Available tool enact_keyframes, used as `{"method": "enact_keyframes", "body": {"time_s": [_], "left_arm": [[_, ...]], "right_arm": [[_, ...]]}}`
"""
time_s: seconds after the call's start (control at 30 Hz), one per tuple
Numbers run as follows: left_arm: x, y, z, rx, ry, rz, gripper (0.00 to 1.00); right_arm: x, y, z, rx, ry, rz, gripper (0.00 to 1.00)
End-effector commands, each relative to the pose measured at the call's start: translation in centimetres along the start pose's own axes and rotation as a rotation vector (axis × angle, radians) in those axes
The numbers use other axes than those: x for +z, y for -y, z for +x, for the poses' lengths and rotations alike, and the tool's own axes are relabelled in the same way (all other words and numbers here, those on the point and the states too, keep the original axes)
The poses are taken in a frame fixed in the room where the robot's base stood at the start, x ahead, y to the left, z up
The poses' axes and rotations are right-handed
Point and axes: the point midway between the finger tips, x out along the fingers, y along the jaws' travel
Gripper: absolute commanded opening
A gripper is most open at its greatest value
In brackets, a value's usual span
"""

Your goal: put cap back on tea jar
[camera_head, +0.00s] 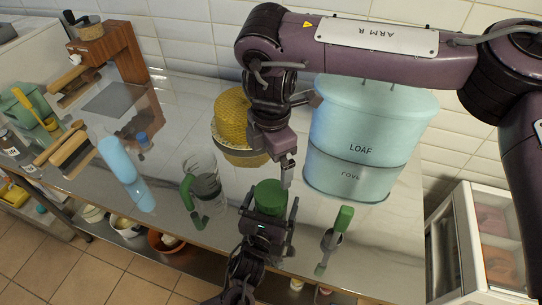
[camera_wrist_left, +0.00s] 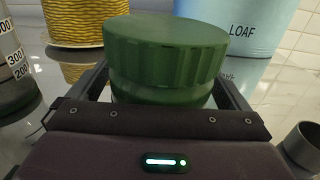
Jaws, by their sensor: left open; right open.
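A round green ribbed cap (camera_wrist_left: 165,45) fills the middle of the left wrist view, with a darker, narrower green part below it. I cannot tell whether that part is the jar's body or a reflection. In the head view this green piece (camera_head: 269,194) stands upright on the shiny counter, its lower part hidden by my left gripper. My left gripper (camera_head: 271,212) is open, with its fingers on either side of the green piece. My right gripper (camera_head: 287,172) is open, pointing down just above and behind the green piece; contact is unclear.
A pale blue LOAF bin (camera_head: 360,125) stands behind to the right, a yellow woven container (camera_head: 233,125) behind to the left. A glass jug with green handle (camera_head: 207,185) stands left; a green-handled tool (camera_head: 338,228) is right.

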Motion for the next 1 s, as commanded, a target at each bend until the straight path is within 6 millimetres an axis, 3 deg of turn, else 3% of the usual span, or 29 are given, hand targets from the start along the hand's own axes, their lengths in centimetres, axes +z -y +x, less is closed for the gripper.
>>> {"method": "enact_keyframes", "body": {"time_s": [0.17, 0.53, 1.0], "left_arm": [[-0.2, 0.0, -1.5, -0.001, -0.002, -0.001, 0.99], [-0.1, 0.0, -7.2, -0.001, -0.002, -0.001, 0.99], [0.0, 0.0, -7.8, 0.0, 0.0, 0.0, 0.99]], "right_arm": [[0.0, 0.0, 0.3, 0.0, 0.0, 0.0, 0.99], [0.0, 0.0, 1.0, 0.0, 0.0, 0.0, 0.99], [0.0, 0.0, 1.0, 0.0, 0.0, 0.0, 0.99]]}}
